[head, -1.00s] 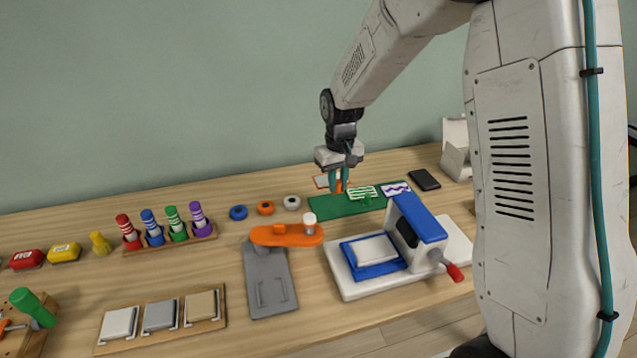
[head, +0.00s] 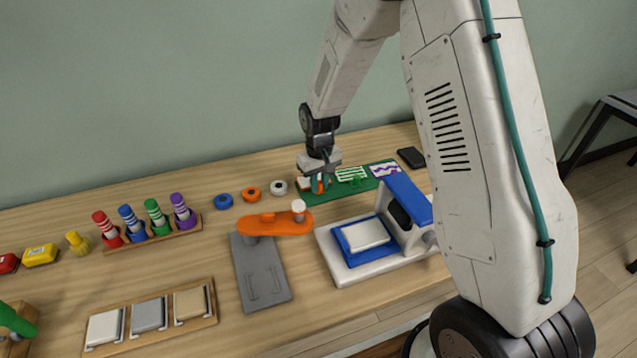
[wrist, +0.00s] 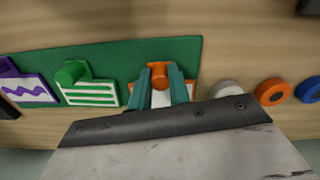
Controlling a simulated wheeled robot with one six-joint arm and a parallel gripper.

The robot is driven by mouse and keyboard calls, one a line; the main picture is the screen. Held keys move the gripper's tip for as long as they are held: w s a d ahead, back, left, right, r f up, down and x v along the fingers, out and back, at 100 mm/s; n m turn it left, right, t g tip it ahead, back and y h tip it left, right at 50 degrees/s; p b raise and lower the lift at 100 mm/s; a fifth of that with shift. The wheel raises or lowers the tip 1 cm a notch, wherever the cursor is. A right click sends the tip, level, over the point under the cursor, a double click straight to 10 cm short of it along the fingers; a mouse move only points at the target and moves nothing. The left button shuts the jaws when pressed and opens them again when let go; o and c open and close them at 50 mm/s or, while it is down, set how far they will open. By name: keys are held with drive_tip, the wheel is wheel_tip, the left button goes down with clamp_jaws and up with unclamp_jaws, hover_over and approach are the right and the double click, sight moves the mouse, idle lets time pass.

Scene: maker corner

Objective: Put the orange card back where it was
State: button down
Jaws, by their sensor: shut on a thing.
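The orange card (wrist: 158,73) has an orange knob and a pale face with an orange border. My gripper (wrist: 162,84) is shut on its knob, with one teal finger on each side. The card is at the right end of the green mat (wrist: 115,48) in the wrist view. In the head view my gripper (head: 320,184) is at the mat's left end, and the card (head: 305,184) shows partly behind the fingers. The card looks at or just above the mat; I cannot tell whether it touches. My gripper's body hides its lower part in the wrist view.
A green striped card (head: 351,174) and a purple wavy card (head: 385,170) lie on the mat beside it. Tape rolls (head: 251,194) stand left of the mat. A blue and white press (head: 400,215) stands in front. A black phone (head: 411,157) lies to the right.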

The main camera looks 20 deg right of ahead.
sight(319, 183)
drive_tip(key=shift+f, duration=0.2)
drive_tip(key=c, duration=1.3)
unclamp_jaws()
drive_tip(key=s+d+r, duration=0.1)
drive_tip(key=s+r, duration=0.2)
drive_tip(key=r, duration=0.7)
drive_tip(key=s+r, duration=0.4)
drive_tip(key=r, duration=0.7)
drive_tip(key=s+d+r+m, duration=0.1)
drive_tip(key=s+r, duration=0.3)
drive_tip(key=s, duration=1)
drive_tip(key=s+d+r+t, duration=0.1)
drive_tip(key=s+r, duration=0.3)
drive_tip(key=s, duration=0.9)
drive_tip(key=shift+s+r+m, duration=0.15)
drive_tip(key=shift+s+m, duration=0.25)
